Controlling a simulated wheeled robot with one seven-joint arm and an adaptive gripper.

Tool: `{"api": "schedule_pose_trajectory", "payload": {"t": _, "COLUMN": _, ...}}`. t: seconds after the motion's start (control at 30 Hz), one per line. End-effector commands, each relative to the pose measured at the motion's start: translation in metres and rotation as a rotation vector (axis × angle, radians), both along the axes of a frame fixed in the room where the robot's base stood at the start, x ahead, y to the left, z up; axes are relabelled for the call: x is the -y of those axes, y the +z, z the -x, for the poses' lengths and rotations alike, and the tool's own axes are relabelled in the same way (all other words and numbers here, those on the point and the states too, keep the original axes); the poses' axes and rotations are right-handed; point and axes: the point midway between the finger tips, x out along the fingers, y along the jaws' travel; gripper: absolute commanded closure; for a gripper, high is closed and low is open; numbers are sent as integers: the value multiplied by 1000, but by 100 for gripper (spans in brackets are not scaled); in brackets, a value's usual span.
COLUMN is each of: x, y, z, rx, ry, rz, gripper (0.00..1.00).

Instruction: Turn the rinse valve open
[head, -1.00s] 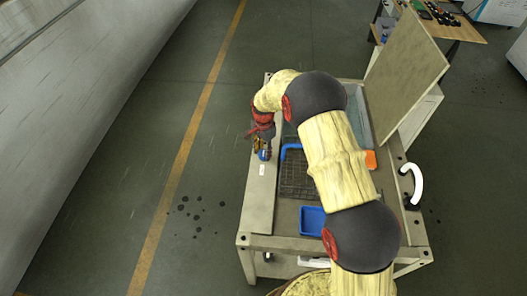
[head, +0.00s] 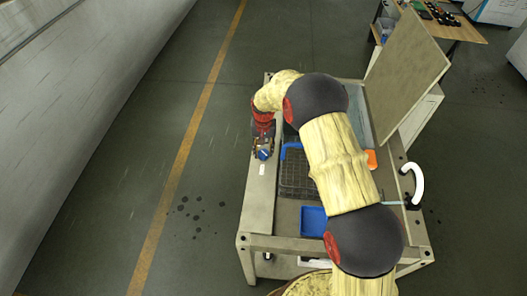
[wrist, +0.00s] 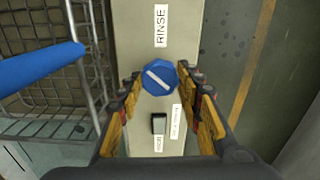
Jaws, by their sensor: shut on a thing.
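The rinse valve is a round blue knob (wrist: 157,76) with a white bar across its face, on a pale rail (wrist: 190,25) below a RINSE label (wrist: 161,26). In the wrist view the bar slants from upper left to lower right. The knob (head: 264,154) also shows in the head view, on the bench's left rail. My gripper (wrist: 160,80) is shut on the knob, one finger on each side. In the head view my gripper (head: 263,143) is partly hidden by its wrist.
A wire basket (head: 297,178) with a blue handle (wrist: 40,68) sits right of the rail. A black switch (wrist: 158,123) is near the knob. A blue tray (head: 313,221), a raised panel (head: 405,75) and a white curved tube (head: 418,183) stand around the bench. Floor at left is clear.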

Motion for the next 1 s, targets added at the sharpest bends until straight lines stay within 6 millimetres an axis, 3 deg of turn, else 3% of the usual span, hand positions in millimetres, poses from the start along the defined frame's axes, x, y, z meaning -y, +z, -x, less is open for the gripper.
{"api": "schedule_pose_trajectory", "payload": {"t": 0.6, "x": 0, "y": 1, "z": -1, "rx": 3, "ry": 542, "rz": 0, "gripper": 90}}
{"api": "schedule_pose_trajectory", "payload": {"t": 1.0, "x": 0, "y": 1, "z": -1, "rx": 3, "ry": 717, "rz": 0, "gripper": 90}}
